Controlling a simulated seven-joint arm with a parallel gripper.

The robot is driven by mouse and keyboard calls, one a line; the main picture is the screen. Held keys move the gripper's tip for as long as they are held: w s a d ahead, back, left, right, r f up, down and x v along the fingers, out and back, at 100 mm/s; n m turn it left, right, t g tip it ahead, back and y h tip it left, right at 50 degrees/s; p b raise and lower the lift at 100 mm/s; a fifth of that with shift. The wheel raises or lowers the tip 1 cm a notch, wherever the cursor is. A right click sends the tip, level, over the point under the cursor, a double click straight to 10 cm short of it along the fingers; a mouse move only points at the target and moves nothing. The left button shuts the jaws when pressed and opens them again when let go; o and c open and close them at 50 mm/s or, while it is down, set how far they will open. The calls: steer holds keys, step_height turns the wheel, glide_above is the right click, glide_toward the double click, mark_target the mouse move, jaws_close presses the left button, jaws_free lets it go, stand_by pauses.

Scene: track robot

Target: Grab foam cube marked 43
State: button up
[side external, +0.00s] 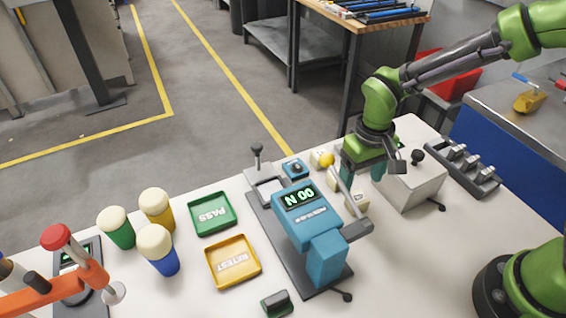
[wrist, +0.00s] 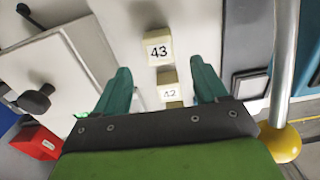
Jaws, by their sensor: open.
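The foam cube marked 43 (wrist: 158,48) is pale cream with black digits, at upper middle in the wrist view. A cube marked 42 (wrist: 169,92) sits just below it, with another partly hidden below that. My gripper (wrist: 161,66) is open and empty. Its teal fingers stand to either side of the row, with the 43 cube just beyond the fingertips. In the side view my gripper (side external: 362,172) hangs over the table behind the teal press. A pale cube (side external: 357,203) there, nearest the camera, appears to be the 43; its label is unreadable.
The teal press (side external: 308,215) has a slanting lever with a yellow knob (side external: 327,159) close beside my gripper. A grey box with a black knob (side external: 412,185) stands on the other side. PASS (side external: 212,213) and RETEST (side external: 233,261) trays lie left.

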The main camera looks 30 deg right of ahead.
mark_target(357, 195)
step_height(357, 195, down, 6)
steer(key=shift+f, duration=0.25)
steer(key=c, duration=1)
